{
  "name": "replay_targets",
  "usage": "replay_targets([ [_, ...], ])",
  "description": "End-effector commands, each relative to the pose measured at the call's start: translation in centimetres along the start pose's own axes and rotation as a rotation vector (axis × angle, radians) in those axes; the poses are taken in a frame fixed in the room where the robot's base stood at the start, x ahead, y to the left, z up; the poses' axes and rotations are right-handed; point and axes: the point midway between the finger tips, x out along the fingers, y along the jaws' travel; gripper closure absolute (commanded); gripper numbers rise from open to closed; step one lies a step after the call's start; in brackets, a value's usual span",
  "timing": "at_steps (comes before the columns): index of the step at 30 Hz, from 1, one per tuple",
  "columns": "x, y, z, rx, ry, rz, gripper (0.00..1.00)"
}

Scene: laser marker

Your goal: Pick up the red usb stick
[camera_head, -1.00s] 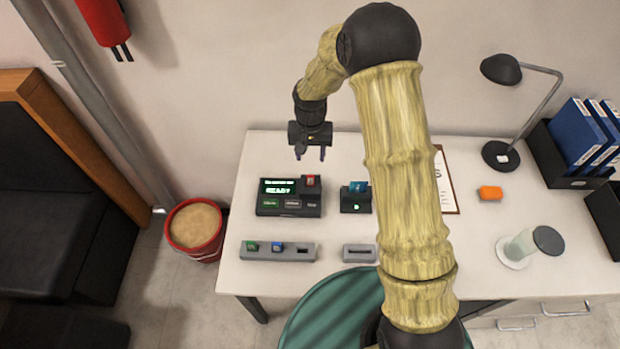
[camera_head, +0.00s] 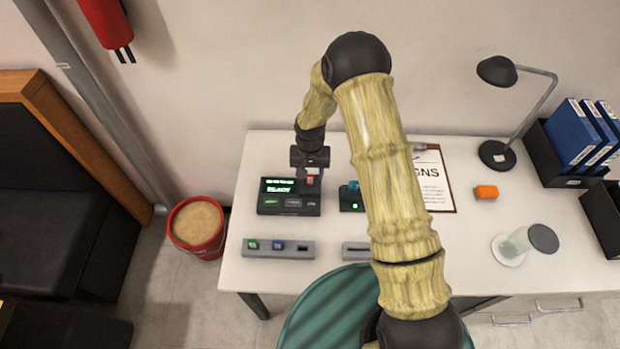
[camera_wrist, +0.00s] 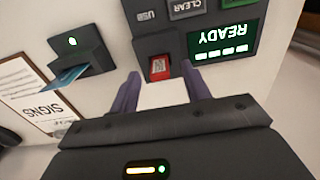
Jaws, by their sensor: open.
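The red usb stick (camera_head: 310,181) sits upright in the right-hand part of a dark console (camera_head: 268,209) with a green-lit screen. In the wrist view the red usb stick (camera_wrist: 159,68) shows in its slot between the console's keys and the wall side, ahead of my fingers. My gripper (camera_head: 311,170) is just above and behind the stick in the head view. In the wrist view my gripper (camera_wrist: 160,80) is open, its two purple-grey fingers on either side of the stick with nothing held. Contact cannot be told.
A small reader (camera_head: 350,200) with a blue card stands right of the console. A grey rack (camera_head: 265,254) holding a green and a blue stick lies in front, beside a slotted grey block (camera_head: 357,252). A clipboard (camera_head: 433,180) and an orange block (camera_head: 486,192) lie farther right.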

Motion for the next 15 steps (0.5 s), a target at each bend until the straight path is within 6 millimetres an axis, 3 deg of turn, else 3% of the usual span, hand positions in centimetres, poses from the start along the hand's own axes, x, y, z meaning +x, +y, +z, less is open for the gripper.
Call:
replay_targets([
  [6,2.1,0.1,0.0,0.002,-0.001,0.000,0.53],
  [15,2.3,0.2,-0.1,0.005,0.000,0.000,0.53],
])
